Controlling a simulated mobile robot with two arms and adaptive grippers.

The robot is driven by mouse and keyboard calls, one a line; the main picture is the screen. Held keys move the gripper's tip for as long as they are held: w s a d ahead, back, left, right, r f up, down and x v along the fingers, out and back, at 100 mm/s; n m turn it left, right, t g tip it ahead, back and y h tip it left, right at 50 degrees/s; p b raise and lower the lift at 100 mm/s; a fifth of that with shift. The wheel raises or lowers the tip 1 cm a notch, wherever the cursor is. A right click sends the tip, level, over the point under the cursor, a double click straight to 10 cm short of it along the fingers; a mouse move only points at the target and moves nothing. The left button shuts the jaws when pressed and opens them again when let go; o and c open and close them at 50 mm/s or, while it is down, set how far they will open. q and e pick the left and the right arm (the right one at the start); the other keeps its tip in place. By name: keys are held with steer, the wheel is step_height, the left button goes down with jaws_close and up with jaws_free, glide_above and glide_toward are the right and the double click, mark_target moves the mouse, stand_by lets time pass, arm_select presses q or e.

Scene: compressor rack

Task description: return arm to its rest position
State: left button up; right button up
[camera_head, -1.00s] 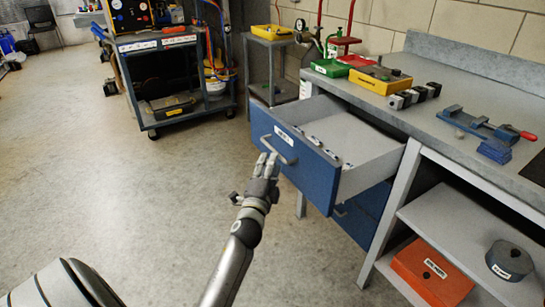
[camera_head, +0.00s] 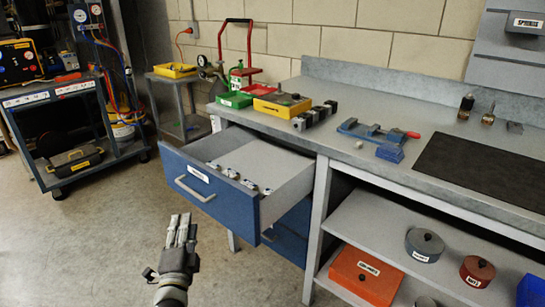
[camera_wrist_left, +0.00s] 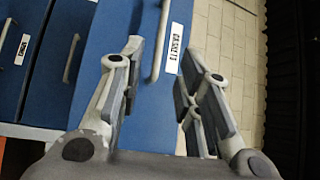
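My left gripper (camera_head: 181,222) is in front of the workbench, below the open blue drawer (camera_head: 215,197) and apart from its handle (camera_head: 195,189). In the left wrist view, my left gripper (camera_wrist_left: 161,47) has its fingers spread with nothing held. The drawer handle (camera_wrist_left: 160,42) shows beyond the gap between the fingers, beside a white label (camera_wrist_left: 174,48). The drawer is pulled well out, with several small labelled items (camera_head: 232,174) inside. My right gripper is not in view.
The workbench (camera_head: 375,165) holds a yellow box (camera_head: 282,105), a blue vise (camera_head: 375,133) and a black mat (camera_head: 485,170). A lower shelf holds an orange box (camera_head: 366,275) and round tins. A tool cart (camera_head: 70,130) stands at left. The floor (camera_head: 90,240) before the drawer is clear.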

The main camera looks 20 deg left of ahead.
arm_select(q)
steer(key=shift+f, duration=0.1)
